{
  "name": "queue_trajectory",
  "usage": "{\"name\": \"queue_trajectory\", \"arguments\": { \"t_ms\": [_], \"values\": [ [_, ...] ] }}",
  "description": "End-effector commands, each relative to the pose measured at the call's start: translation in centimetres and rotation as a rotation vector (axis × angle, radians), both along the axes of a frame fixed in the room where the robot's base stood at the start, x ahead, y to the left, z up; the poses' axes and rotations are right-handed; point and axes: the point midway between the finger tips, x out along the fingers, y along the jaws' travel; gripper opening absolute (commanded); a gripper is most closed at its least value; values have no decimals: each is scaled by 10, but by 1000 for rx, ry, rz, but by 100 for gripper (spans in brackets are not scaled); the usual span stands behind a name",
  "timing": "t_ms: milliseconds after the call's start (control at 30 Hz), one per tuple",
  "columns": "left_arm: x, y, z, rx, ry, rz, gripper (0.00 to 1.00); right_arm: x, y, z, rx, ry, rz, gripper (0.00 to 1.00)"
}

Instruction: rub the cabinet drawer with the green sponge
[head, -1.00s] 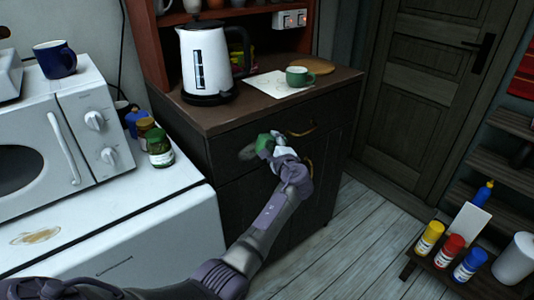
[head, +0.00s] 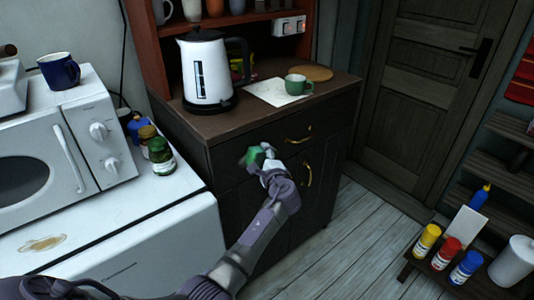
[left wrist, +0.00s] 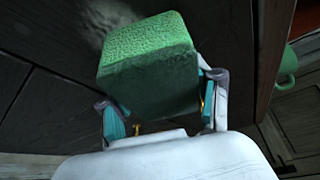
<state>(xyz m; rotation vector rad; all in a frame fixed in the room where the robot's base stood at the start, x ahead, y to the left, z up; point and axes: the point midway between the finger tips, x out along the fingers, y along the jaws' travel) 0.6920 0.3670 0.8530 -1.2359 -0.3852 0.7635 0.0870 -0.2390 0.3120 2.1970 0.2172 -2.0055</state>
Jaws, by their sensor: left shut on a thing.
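The dark wooden cabinet (head: 240,190) has a top drawer (head: 285,130) with a brass handle (head: 300,136). The green sponge (head: 253,156) is at the left part of the drawer front, and it fills the middle of the left wrist view (left wrist: 148,60). My left gripper (head: 265,162) is shut on the sponge. In the wrist view the sponge sits between its teal finger pads. A pale smudge (left wrist: 92,25) shows on the dark front beside the sponge. I cannot tell whether the sponge touches the drawer. My right gripper is not in view.
A white kettle (head: 205,70) and a green cup (head: 297,85) stand on the cabinet top. A white microwave (head: 75,140) and small jars (head: 160,157) are at left. Paint bottles (head: 447,253) are at lower right. The floor (head: 345,235) between is clear.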

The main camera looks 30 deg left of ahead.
Motion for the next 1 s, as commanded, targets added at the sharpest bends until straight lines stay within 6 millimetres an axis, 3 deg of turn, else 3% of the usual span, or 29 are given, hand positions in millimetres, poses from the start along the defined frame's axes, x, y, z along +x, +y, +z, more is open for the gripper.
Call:
{"name": "queue_trajectory", "arguments": {
  "t_ms": [200,1000],
  "values": [
    [-21,10,3,4,4,6,44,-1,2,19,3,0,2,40],
    [-65,26,1,2,2,3,44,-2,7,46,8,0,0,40]
  ]
}}
